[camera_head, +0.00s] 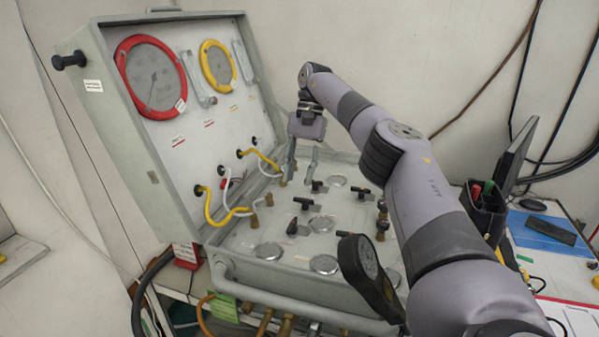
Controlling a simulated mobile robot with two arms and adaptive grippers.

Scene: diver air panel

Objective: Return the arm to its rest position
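My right arm (415,190) comes in from the lower right and reaches over the open air panel case (240,285). My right gripper (301,172) points down near the back of the flat control panel, close to the upright lid. Its two fingers are apart, and I see nothing between them. I cannot tell whether the fingertips touch the panel. Black valve handles (303,203) sit in front of the gripper. The yellow hose (222,213) and white hoses lie to its left. My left gripper is not in view.
The lid carries a red-rimmed gauge (151,77) and a yellow-rimmed gauge (217,64). A dark round-faced piece (366,262) stands at the case's front, close to my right arm. At right are a monitor (517,157), a black holder (484,209) and a blue item (535,231).

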